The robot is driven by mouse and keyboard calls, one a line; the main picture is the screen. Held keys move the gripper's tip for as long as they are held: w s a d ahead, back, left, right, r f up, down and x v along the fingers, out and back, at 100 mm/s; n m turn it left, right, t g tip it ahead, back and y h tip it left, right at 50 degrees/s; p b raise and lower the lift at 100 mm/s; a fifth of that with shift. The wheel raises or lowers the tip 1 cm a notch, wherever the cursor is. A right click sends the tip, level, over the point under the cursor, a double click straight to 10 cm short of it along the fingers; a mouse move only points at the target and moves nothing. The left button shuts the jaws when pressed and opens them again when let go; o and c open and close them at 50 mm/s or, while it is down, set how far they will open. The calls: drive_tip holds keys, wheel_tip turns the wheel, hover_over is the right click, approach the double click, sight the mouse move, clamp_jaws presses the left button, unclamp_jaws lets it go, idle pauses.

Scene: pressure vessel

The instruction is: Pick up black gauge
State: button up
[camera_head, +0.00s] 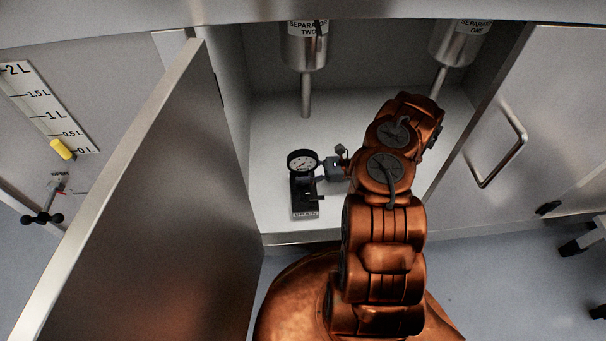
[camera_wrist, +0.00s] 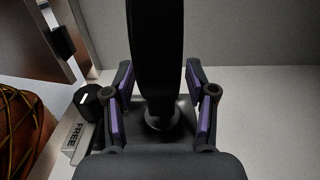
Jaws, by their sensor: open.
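The black gauge (camera_head: 302,162) has a round white dial and stands upright on a dark base (camera_head: 304,198) inside the open cabinet. In the wrist view, a tall dark shape that looks like the gauge seen edge-on (camera_wrist: 155,50) rises from a round stem. My gripper (camera_head: 326,170) reaches in from the right, beside the gauge and just below its dial. In the wrist view my gripper (camera_wrist: 160,95) is open, with one purple-padded finger on each side of the dark shape. Gaps show on both sides. The gauge's lower stem is partly hidden by my gripper.
An open metal door (camera_head: 150,200) stands left of the cabinet, and another door with a handle (camera_head: 497,150) is on the right. Two metal separators (camera_head: 304,50) (camera_head: 458,45) hang above. A black knob (camera_wrist: 88,100) and a FREE label (camera_wrist: 73,136) lie close left of my gripper.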

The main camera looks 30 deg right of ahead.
clamp_jaws()
idle(0.4)
